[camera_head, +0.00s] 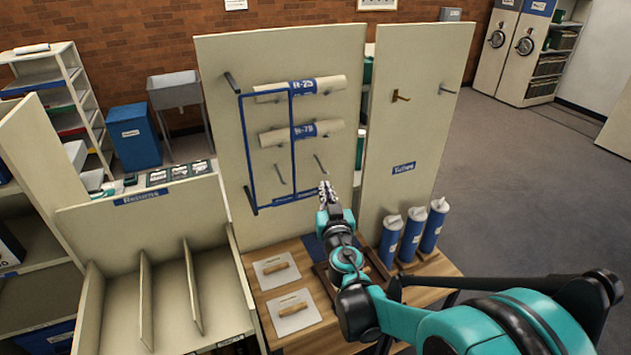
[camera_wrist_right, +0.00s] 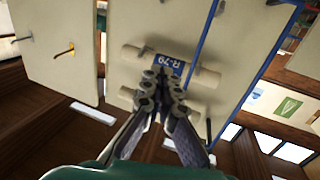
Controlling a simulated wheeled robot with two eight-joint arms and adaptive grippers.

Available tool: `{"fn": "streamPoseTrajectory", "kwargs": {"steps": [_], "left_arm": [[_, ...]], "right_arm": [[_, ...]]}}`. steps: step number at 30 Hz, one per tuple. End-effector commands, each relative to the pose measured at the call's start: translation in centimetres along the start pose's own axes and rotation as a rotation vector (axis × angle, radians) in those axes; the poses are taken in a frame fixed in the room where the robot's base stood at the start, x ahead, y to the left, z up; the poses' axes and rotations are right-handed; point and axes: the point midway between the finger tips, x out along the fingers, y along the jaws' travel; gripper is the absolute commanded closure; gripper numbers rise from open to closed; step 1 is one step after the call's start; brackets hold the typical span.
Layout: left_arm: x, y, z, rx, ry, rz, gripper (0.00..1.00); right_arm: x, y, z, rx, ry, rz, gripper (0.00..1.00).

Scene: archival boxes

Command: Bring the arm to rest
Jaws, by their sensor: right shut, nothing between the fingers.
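My right arm reaches in from the lower right in the head view. My right gripper (camera_head: 326,192) is shut and empty, in front of the cream peg panel (camera_head: 222,130), below and right of the lower roll. In the right wrist view the gripper (camera_wrist_right: 162,78) has its fingertips together, overlapping the view of the roll labelled R-79 (camera_wrist_right: 203,78). I cannot tell from these frames how far the fingertips are from the panel. The left gripper does not show.
A wooden table (camera_head: 440,266) holds several blue cylinders (camera_head: 413,232) and two boards with wooden handles (camera_head: 292,303). An empty divided Returns shelf (camera_head: 117,296) stands left. Open floor (camera_head: 520,200) lies right.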

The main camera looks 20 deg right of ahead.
Motion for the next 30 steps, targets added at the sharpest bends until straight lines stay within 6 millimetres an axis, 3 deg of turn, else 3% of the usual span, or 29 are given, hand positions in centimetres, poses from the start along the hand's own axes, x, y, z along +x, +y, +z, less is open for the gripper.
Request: {"fn": "streamPoseTrajectory", "kwargs": {"steps": [9,14,17,21,25,30], "left_arm": [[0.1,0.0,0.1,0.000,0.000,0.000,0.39],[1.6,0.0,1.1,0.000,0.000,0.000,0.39],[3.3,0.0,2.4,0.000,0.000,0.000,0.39],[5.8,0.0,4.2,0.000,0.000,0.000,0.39],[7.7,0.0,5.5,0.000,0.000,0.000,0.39],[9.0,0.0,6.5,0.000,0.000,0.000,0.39]], "right_arm": [[-1.4,0.7,0.1,0.000,-0.001,0.004,1.00],[-3.2,2.2,1.1,0.001,-0.038,0.081,1.00],[-6.0,3.7,3.6,-0.005,-0.138,0.162,1.00],[-11.8,4.2,10.2,-0.029,-0.398,0.198,1.00],[-18.2,1.9,16.9,-0.064,-0.664,0.092,1.00],[-24.7,-1.9,21.7,-0.099,-0.873,-0.108,1.00]]}}
